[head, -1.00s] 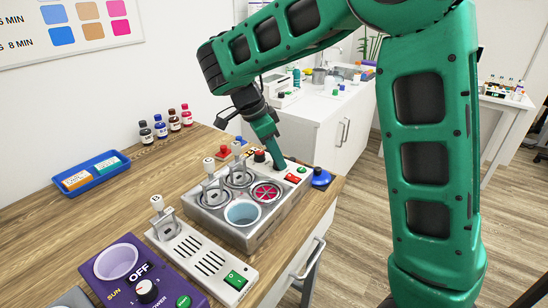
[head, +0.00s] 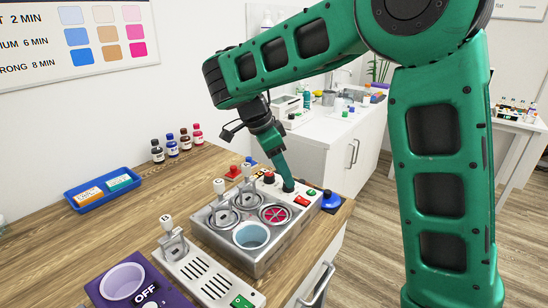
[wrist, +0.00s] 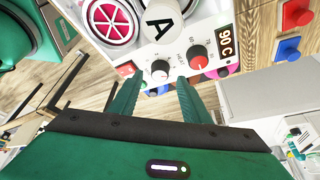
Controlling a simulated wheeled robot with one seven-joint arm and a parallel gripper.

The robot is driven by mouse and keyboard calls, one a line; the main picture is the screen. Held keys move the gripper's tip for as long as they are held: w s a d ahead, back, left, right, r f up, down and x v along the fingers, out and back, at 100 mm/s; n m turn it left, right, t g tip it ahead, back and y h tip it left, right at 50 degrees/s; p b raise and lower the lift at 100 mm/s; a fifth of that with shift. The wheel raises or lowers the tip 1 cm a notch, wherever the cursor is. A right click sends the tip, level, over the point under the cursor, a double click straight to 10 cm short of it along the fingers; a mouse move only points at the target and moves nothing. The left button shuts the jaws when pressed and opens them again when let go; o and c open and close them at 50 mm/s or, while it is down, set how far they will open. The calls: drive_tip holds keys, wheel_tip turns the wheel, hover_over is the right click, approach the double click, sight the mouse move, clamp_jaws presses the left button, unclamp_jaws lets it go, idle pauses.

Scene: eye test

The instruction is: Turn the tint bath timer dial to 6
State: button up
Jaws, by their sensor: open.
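The tint bath (head: 240,262) is a grey metal box with round wells and a white control panel on the far side of its top. In the wrist view, a pale-topped dial (wrist: 160,68), apparently the timer, sits on the panel (wrist: 178,28). Its scale is too small to read. A red-topped dial (wrist: 197,62) sits beside it, near a "90 C" display (wrist: 226,40). My gripper (wrist: 158,84) is open, with one green finger on each side below the pale dial. Contact is unclear. In the head view, my gripper (head: 288,188) is down at the panel and hides that dial.
A red switch (head: 302,201) and green button (head: 311,192) are close to the fingers. A blue button (head: 331,200) stands at the bench edge. White-handled tools (head: 220,188) rise from the bath. A blue tray (head: 102,190) and several bottles (head: 172,146) stand at left.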

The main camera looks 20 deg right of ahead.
drive_tip(key=v, duration=0.8)
drive_tip(key=s+d+f+n, duration=0.1)
drive_tip(key=s+d+n, duration=0.1)
drive_tip(key=s+d, duration=0.35)
drive_tip(key=s+d+n+y, duration=0.1)
drive_tip(key=s+d, duration=0.1)
drive_tip(key=d, duration=0.6)
drive_tip(key=s+d+f+n, duration=0.1)
drive_tip(key=s+d+n, duration=0.1)
drive_tip(key=s+d, duration=0.35)
drive_tip(key=s+d+f+n+y, duration=0.1)
drive_tip(key=s+f+n+y, duration=0.1)
drive_tip(key=s, duration=0.7)
drive_tip(key=s+d+f+n+y, duration=0.1)
drive_tip(key=s+d+f+n, duration=0.1)
drive_tip(key=s+f+n, duration=0.2)
drive_tip(key=s+f, duration=0.3)
drive_tip(key=s, duration=0.2)
drive_tip(key=shift+s+f+y, duration=0.15)
drive_tip(key=shift+f+y, duration=0.2)
drive_tip(key=shift+y, duration=0.05)
